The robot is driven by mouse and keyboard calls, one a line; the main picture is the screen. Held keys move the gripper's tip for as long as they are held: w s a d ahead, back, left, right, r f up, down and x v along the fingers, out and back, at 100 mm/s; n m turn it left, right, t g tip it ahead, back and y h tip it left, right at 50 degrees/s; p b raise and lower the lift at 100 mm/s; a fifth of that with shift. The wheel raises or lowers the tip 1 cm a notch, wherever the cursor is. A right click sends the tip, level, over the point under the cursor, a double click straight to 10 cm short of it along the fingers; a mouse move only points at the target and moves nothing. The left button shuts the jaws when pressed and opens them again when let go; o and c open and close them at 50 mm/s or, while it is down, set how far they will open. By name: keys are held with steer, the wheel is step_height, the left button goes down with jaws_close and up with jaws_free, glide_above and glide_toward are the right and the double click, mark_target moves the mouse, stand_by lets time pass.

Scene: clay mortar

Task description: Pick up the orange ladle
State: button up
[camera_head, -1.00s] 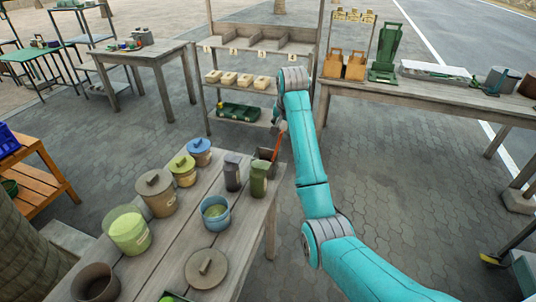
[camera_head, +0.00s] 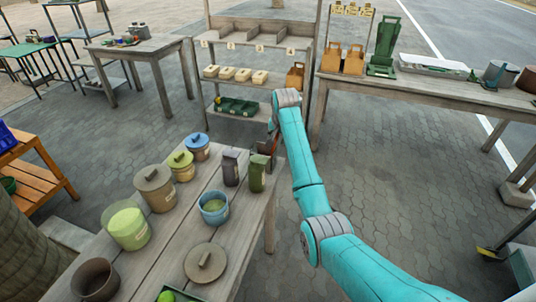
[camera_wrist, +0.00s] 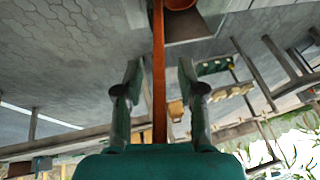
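The orange ladle's long thin handle (camera_wrist: 159,100) shows in the wrist view, running up the middle of the picture between my two fingers. Its round orange-brown bowl (camera_wrist: 180,4) is cut off by the top edge. My gripper (camera_wrist: 158,65) is open, with a visible gap on each side of the handle. In the head view my gripper (camera_head: 271,135) is over the far right corner of the wooden table (camera_head: 235,238), by a dark holder. It hides most of the ladle there.
Close to my gripper stand a green jar (camera_head: 257,173) and a dark jar (camera_head: 231,167). Lidded pots, a blue pot (camera_head: 213,208) and a loose lid (camera_head: 205,263) fill the table. A shelf (camera_head: 250,76) stands behind.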

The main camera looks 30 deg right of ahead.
jaws_close()
step_height(320, 180, up, 10)
stand_by(0.8)
steer(key=c, duration=0.7)
jaws_free()
jaws_close()
